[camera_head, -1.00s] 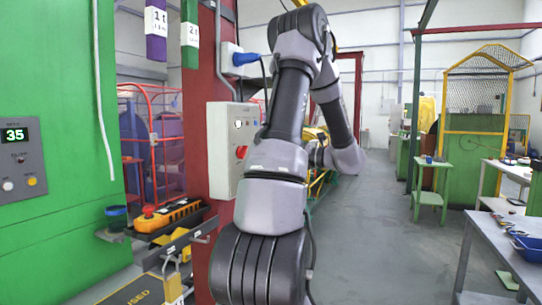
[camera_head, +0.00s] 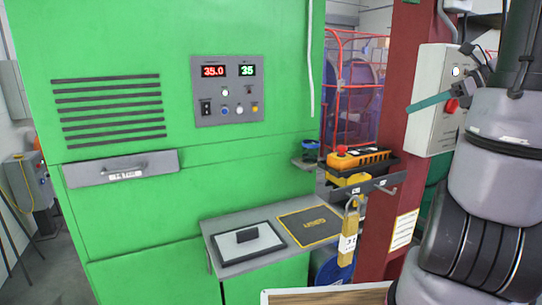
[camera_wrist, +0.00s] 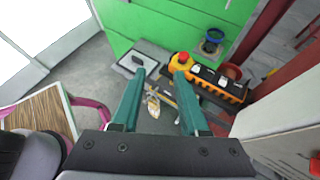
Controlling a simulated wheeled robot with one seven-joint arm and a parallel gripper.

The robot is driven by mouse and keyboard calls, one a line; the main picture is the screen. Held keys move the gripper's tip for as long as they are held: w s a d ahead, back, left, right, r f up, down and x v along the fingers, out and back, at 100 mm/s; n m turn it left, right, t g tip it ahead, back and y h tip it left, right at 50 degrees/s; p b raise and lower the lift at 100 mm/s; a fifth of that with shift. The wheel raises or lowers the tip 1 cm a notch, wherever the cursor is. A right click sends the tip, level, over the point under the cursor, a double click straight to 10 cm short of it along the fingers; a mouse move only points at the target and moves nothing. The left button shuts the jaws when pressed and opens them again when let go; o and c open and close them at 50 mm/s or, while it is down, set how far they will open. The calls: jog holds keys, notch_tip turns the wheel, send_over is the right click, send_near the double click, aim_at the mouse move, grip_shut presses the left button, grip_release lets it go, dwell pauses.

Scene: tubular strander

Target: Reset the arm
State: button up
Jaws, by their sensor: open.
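My gripper (camera_wrist: 159,74) is open, with two teal fingers apart and nothing between them in the wrist view. In the head view a teal finger of my gripper (camera_head: 430,103) shows in front of the grey switch box (camera_head: 436,100); the other finger is hard to make out. My arm fills the right edge of the head view, bent close to the camera. The wrist camera looks down on an orange pendant control (camera_wrist: 208,82) with a red button, beyond the fingertips.
The green cabinet (camera_head: 170,220) with a control panel (camera_head: 228,90) stands at left. A grey shelf (camera_head: 225,225) holds a tablet-like panel (camera_head: 247,240) and a dark mat (camera_head: 310,226). The orange pendant (camera_head: 358,158) rests on a bracket beside the red column (camera_head: 395,150).

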jog(key=s+a+r+n+h, duration=0.1)
jog(key=s+a+n+h, duration=0.3)
jog(key=a+n, duration=0.3)
jog(key=s+a+r+n+h, duration=0.1)
jog(key=s+a+n+h, duration=0.3)
jog(key=n, duration=1)
jog(key=s+a, duration=0.1)
jog(key=a, duration=0.2)
jog(key=shift+s+a+r+n, duration=0.2)
jog(key=shift+a+r+n, duration=0.05)
jog(key=shift+a+n, duration=0.15)
